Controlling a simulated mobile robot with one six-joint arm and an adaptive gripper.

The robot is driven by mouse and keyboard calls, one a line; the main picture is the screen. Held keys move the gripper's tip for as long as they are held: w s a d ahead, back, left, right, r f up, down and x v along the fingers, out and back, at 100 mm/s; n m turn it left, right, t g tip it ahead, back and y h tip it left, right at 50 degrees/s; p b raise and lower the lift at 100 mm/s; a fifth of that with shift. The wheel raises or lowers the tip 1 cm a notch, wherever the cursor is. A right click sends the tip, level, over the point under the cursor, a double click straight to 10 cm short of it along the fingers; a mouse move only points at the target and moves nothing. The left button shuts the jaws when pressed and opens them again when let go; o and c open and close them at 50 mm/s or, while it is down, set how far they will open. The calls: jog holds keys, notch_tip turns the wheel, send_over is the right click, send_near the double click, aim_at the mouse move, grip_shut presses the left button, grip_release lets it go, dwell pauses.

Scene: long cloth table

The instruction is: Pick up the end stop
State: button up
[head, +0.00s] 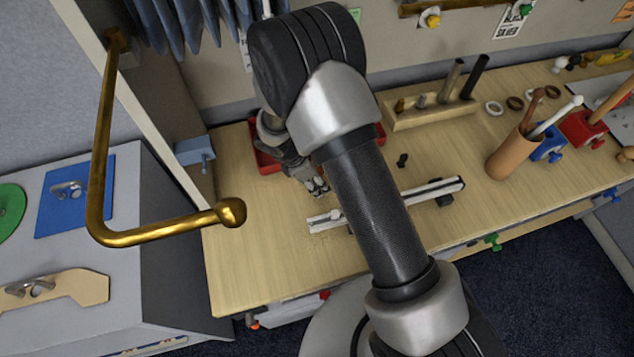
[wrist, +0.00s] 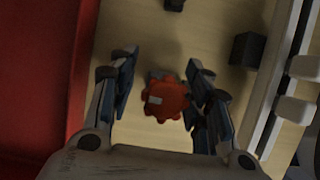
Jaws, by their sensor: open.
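A red lobed knob with a pale grey mark, which looks like the end stop (wrist: 172,101), lies on the wooden table between my gripper's fingers in the wrist view. A small grey part shows just behind the knob. In the head view my gripper (head: 318,188) is low over the table, beyond the left end of a rail. The knob cannot be made out there.
The metal rail (head: 433,191) lies close on one side; it also shows in the wrist view (wrist: 287,70) with pale blocks. A dark block (wrist: 247,50) sits beside it. A red tray (head: 263,160) is on the other side. A small dark piece (head: 402,160) stands beyond.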

grip_shut()
dwell(0.6)
jog(key=shift+r, duration=0.15)
jog(key=shift+r+p, duration=0.35)
jog(key=shift+r, duration=0.3)
jog(key=s, duration=0.4)
jog(key=shift+s+d+f, duration=0.15)
jog(key=shift+d, duration=0.25)
notch_tip(320, 180, up, 14)
jog(key=p, duration=0.3)
jog(key=shift+p, duration=0.35)
jog(key=shift+w+f, duration=0.2)
jog(key=shift+f+b, duration=5.7)
jog(key=shift+f, duration=1.7)
